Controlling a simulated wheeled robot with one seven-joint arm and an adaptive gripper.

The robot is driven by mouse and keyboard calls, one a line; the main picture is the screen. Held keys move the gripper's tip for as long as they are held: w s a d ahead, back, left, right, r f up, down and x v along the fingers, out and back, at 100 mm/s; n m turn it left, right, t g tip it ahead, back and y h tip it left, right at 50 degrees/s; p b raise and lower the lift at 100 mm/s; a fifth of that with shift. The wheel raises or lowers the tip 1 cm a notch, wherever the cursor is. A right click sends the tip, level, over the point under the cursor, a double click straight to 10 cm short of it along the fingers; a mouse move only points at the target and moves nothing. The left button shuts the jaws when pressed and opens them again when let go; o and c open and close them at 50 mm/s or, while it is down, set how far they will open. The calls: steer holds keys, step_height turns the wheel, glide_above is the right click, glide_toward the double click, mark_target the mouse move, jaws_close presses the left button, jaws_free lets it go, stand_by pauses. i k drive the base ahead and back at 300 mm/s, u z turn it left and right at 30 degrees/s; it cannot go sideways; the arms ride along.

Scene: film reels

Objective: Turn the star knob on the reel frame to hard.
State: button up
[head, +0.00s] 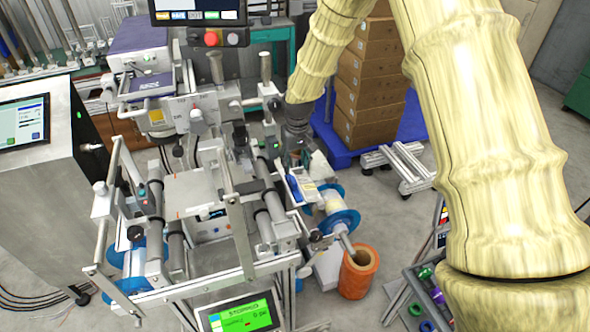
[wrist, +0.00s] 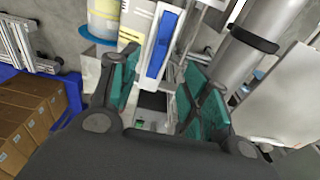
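The reel frame (head: 240,225) is a grey metal machine with rollers, bars and blue-flanged reels, in the middle of the head view. Small dark knobs show on it, one at the left side (head: 135,233) and one near the upper right (head: 276,103). I cannot tell which, if either, is the star knob, and no hard marking is readable. My gripper (head: 296,158) is at the right side of the frame, close above a blue and white part (head: 300,186). In the wrist view my gripper (wrist: 158,85) has its teal fingers apart, with nothing clearly held between them.
A grey roller (wrist: 250,45) stands close to the right finger in the wrist view. A blue-flanged reel (head: 335,208) and an orange roll (head: 358,274) are below right of my gripper. Stacked cartons (head: 370,85) stand behind. A green screen (head: 240,316) reads stopped.

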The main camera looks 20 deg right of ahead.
mark_target(316, 236)
steer(key=k, duration=1)
